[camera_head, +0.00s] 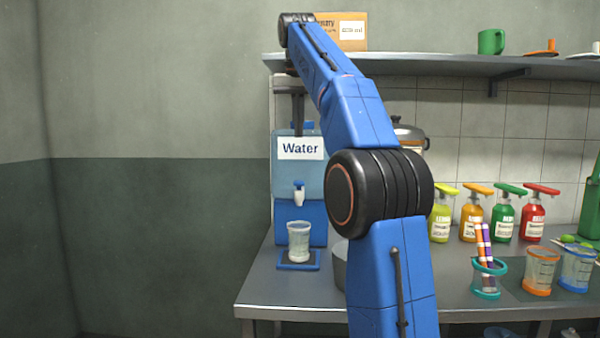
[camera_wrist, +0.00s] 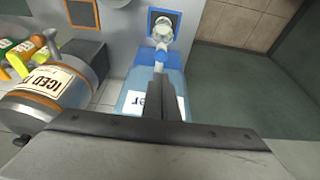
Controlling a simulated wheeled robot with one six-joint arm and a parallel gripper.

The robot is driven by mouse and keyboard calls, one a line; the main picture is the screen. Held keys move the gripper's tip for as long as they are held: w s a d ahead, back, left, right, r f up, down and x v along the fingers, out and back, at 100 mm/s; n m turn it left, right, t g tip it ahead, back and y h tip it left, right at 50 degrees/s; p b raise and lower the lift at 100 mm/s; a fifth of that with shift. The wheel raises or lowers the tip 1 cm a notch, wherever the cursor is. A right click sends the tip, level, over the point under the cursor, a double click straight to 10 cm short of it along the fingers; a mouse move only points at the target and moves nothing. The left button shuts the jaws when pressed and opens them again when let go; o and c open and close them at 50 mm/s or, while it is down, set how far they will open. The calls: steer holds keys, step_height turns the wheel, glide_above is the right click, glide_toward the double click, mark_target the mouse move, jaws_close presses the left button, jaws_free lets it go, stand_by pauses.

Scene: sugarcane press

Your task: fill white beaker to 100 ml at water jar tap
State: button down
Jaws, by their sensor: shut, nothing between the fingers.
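The white beaker (camera_head: 298,243) stands upright on a small blue stand (camera_head: 297,266) below the tap (camera_head: 299,193) of the blue water jar (camera_head: 284,178), labelled "Water". I cannot tell its water level, and no stream clearly shows. The wrist view shows the beaker (camera_wrist: 163,27) beyond the tap (camera_wrist: 161,56) and the jar (camera_wrist: 133,96). My gripper (camera_head: 298,131) points down at the jar's upper front, above the tap. Its fingers (camera_wrist: 161,72) are shut and empty, and they hide part of the label. I cannot tell whether they touch the jar or the tap.
An iced tea pot (camera_wrist: 58,88) stands beside the jar. A shelf (camera_head: 450,66) with a box (camera_head: 351,30) runs above. Several coloured pump bottles (camera_head: 505,215), an orange beaker (camera_head: 540,272) and a blue beaker (camera_head: 576,268) stand to the right.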

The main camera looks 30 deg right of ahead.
glide_toward(299, 182)
steer(key=x, duration=0.5)
steer(key=shift+w+d+f, duration=0.25)
steer(key=shift+w+f, duration=0.1)
steer(key=shift+f, duration=0.2)
steer(key=shift+f, duration=0.1)
stand_by(0.3)
